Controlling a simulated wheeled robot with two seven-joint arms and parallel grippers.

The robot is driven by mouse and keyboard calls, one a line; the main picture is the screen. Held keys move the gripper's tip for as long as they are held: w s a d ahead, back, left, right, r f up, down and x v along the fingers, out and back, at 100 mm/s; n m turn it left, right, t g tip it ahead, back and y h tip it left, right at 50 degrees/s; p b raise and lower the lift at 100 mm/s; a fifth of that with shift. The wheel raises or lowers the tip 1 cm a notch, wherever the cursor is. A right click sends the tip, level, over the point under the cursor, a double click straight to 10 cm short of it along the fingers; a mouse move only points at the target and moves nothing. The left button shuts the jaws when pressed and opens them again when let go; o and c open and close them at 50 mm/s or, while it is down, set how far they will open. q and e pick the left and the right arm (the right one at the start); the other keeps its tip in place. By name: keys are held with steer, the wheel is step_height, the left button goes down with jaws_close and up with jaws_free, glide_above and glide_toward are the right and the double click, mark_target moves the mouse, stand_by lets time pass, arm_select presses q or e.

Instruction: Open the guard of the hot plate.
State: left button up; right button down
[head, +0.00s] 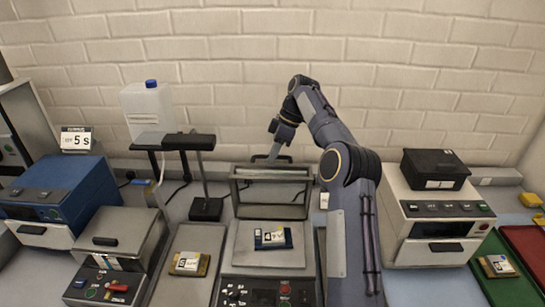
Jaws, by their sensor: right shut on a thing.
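The hot plate stands at the middle front, with a pale square top (240,262) and a dark control panel (262,294) at its front. Its guard (271,172) is a dark-framed, see-through panel that stands raised at the back of the plate, leaving the top uncovered. My left gripper is out of view.
A stand with a dark arm (199,165) and a white jug with a blue cap (147,108) are behind left. A lidded box unit (122,233) and blue device (60,195) stand left. A white oven-like device (440,230) stands right, beside green and red trays.

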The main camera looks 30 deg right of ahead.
steer(key=shift+w+d+f, duration=0.15)
steer(key=shift+f, duration=0.25)
steer(key=shift+w+d+f, duration=0.1)
steer(key=shift+d+f, duration=0.05)
steer(key=shift+f, duration=0.2)
steer(key=c, duration=1.8)
jaws_free()
steer(key=o, duration=0.3)
steer(key=shift+d+r, duration=0.1)
steer(key=shift+d, duration=0.05)
steer(key=shift+r, duration=0.15)
